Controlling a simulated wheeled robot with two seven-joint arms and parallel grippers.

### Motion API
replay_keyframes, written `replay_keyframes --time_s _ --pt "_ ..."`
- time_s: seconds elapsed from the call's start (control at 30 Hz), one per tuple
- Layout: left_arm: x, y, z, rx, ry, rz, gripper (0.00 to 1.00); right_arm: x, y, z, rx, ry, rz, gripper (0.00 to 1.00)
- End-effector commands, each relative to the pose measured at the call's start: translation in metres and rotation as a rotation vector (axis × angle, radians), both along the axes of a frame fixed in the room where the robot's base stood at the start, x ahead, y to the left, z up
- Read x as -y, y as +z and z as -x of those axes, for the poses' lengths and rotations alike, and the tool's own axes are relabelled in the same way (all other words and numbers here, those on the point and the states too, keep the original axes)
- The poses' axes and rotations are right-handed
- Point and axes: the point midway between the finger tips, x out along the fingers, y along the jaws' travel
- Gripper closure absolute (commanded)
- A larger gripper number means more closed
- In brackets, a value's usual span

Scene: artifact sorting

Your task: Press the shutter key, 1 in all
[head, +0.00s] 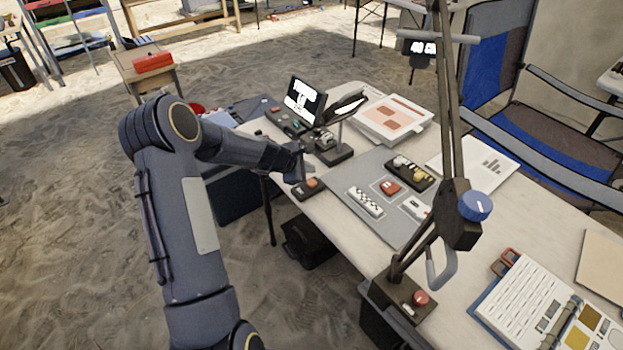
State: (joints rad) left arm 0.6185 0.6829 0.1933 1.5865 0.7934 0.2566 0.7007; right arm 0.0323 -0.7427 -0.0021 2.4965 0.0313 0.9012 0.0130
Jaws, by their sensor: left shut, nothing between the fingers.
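A small dark box with an orange-red button (311,183) sits at the near left edge of the table; it looks like the shutter key. My left gripper (298,168) is shut and empty, just above and to the left of this button. I cannot tell whether its fingertips touch the box. A second dark box with a red button (421,298) stands at the foot of the lamp-like arm, nearer to me. My right gripper is not in view.
A grey mat (340,199) holds a scale bar, an orange-red piece and a dark tray (409,173) of finds. A small screen (304,101) and a dark stand (333,153) are behind my gripper. A jointed arm (460,225) rises at the front. An open binder (530,310) lies right.

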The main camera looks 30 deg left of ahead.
Motion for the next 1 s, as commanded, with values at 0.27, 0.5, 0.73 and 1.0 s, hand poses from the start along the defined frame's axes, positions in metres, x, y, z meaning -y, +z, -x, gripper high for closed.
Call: replay_keyframes --time_s 0.27,0.5,0.73,1.0 --pt "0.0 0.028 0.0 -0.001 -0.001 -0.001 1.0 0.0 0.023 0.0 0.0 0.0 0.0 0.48" --pt "0.0 0.027 0.0 -0.001 0.0 0.0 1.0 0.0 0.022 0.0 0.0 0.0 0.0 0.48" --pt "0.0 0.027 0.0 -0.001 -0.001 0.0 1.0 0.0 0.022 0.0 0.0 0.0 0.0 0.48" --pt "0.0 0.027 0.0 0.0 0.0 0.0 1.0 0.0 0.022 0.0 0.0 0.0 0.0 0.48"
